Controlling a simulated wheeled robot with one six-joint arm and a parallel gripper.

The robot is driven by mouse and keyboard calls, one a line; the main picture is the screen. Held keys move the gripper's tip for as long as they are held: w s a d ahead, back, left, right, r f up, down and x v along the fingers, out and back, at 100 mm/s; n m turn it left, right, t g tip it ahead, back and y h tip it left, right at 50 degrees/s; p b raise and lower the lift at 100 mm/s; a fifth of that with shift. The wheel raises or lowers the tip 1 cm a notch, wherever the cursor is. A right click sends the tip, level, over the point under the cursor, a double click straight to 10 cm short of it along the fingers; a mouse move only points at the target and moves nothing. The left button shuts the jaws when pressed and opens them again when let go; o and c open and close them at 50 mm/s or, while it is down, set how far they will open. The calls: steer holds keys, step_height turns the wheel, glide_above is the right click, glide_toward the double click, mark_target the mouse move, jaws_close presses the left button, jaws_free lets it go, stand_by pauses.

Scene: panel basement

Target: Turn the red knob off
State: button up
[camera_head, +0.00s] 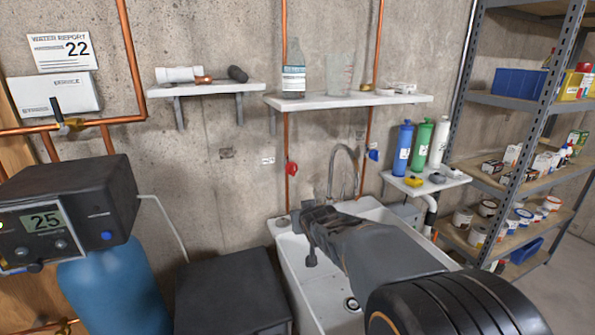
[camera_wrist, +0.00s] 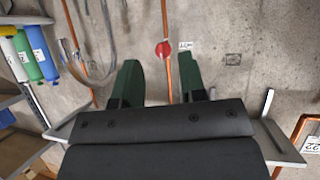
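The red knob (camera_head: 291,168) sits on a vertical copper pipe (camera_head: 287,133) on the concrete wall, left of the faucet. In the wrist view the red knob (camera_wrist: 164,50) shows as a round red disc beyond and roughly between my fingertips. My gripper (camera_head: 308,222) is over the sink's left side, below the knob in the head view. In the wrist view its two dark green fingers (camera_wrist: 160,78) are spread apart with nothing between them. No contact with the knob shows.
A blue knob (camera_head: 374,154) is on another pipe to the right. The curved faucet (camera_head: 343,165) stands over the white sink (camera_head: 288,245). A wall shelf (camera_head: 345,99) with bottles is above. A dark box (camera_head: 232,290) and a water unit (camera_head: 70,200) stand left.

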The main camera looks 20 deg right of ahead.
mark_target(294, 170)
steer(key=w+d+t+y+p, duration=0.1)
steer(key=w+d+t, duration=0.1)
steer(key=w, duration=0.6)
steer(key=w+d+r+n+t+p, duration=0.1)
steer(key=w+d+t+p, duration=0.1)
steer(key=w, duration=0.6)
steer(key=w+d+t+y+p, duration=0.1)
steer(key=w+d+t, duration=0.1)
steer(key=w, duration=0.6)
steer(key=shift+w+d+r+n+y, duration=0.1)
steer(key=shift+d+r+n+y, duration=0.2)
steer(key=shift+r, duration=0.1)
steer(key=shift+c, duration=0.4)
jaws_close()
